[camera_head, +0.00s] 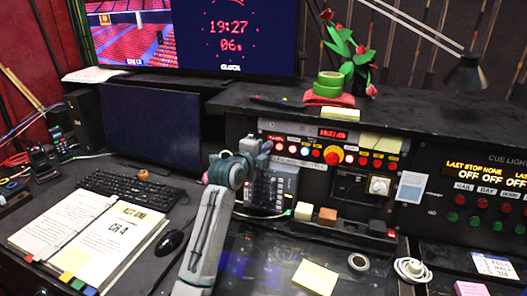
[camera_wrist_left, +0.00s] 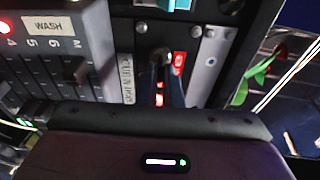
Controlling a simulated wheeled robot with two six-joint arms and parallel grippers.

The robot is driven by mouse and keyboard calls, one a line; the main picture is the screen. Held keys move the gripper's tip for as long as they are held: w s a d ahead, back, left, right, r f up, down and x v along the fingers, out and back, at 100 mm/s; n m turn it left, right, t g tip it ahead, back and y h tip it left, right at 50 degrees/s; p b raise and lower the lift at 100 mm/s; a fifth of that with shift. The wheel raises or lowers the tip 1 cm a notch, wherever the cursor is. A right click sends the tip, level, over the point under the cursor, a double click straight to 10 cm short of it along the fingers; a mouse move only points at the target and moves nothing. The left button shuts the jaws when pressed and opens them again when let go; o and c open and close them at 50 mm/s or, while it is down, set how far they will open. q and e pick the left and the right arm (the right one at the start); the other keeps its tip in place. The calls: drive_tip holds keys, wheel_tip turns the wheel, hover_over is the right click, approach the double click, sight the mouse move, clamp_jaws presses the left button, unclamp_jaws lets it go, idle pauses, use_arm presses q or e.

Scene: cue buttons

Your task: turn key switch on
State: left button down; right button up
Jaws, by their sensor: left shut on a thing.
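My left gripper (camera_head: 265,147) reaches up from the bottom of the head view to the left end of the grey control panel (camera_head: 310,128). In the left wrist view the dark fingers (camera_wrist_left: 167,68) are closed on a small dark piece, apparently the key switch, beside a vertical label strip (camera_wrist_left: 127,78). The fingers hide most of the key switch, so its angle cannot be read. Red lights (camera_wrist_left: 159,92) show close to the fingers. My right gripper is in neither view.
A fader box (camera_head: 272,188) stands just below the gripper; its faders (camera_wrist_left: 70,68) show at left in the wrist view. A red mushroom button (camera_head: 333,155) and a white knob (camera_head: 379,186) lie further right. A keyboard (camera_head: 125,188) and open binder (camera_head: 95,240) are left.

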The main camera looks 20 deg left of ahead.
use_arm(q)
drive_tip(key=shift+f, duration=0.1)
drive_tip(key=c, duration=1.6)
unclamp_jaws()
drive_tip(key=shift+s+a+r+p, duration=0.1)
drive_tip(key=shift+s+r+p, duration=0.1)
drive_tip(key=shift+s+p, duration=0.3)
drive_tip(key=p+v, duration=0.3)
drive_tip(key=v, duration=0.6)
drive_tip(key=shift+s+p, duration=0.3)
drive_tip(key=shift+s, duration=0.1)
